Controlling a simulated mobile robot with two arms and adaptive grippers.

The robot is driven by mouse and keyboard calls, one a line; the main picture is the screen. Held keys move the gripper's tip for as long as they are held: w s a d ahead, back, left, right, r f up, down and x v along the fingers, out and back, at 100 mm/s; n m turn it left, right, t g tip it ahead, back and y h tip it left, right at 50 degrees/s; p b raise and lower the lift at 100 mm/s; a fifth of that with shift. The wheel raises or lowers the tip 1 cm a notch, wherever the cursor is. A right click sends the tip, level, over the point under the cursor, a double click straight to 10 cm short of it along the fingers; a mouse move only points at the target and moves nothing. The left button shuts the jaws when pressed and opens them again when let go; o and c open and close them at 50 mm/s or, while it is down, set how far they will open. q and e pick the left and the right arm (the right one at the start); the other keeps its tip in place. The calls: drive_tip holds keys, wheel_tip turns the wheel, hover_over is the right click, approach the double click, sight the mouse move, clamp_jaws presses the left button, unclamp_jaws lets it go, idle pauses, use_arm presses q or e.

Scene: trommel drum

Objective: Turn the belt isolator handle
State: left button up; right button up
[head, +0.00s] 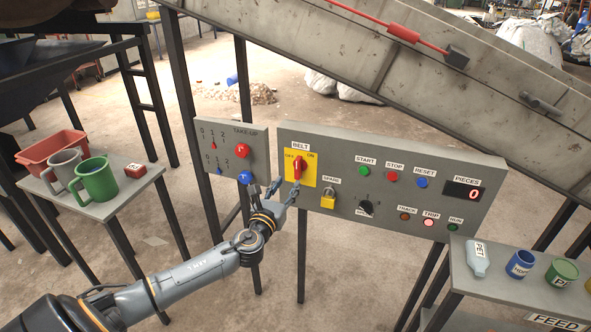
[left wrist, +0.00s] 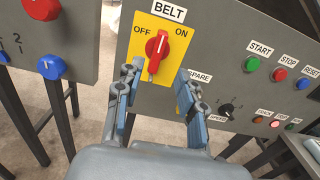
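The belt isolator handle (head: 298,167) is a red rotary handle on a yellow plate (head: 309,181) marked BELT, OFF and ON. In the left wrist view the handle (left wrist: 156,50) stands close to upright, its lower end tipped slightly left. My left gripper (head: 285,187) is in front of the panel, just below the handle. In the left wrist view its two fingers (left wrist: 157,78) are spread apart, one on each side below the handle, with nothing between them. I cannot tell whether a fingertip touches the plate. My right gripper is not in view.
A smaller take-up panel (head: 213,140) stands to the left. Side tables hold mugs (head: 97,179) and containers (head: 520,264).

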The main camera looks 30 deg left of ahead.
sight(297, 169)
use_arm(q)
drive_tip(key=x, duration=0.8)
drive_tip(key=shift+w+a+f, duration=0.1)
drive_tip(key=shift+a, duration=0.05)
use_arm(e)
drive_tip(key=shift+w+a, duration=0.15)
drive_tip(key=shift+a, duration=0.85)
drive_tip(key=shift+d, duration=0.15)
use_arm(q)
clamp_jaws()
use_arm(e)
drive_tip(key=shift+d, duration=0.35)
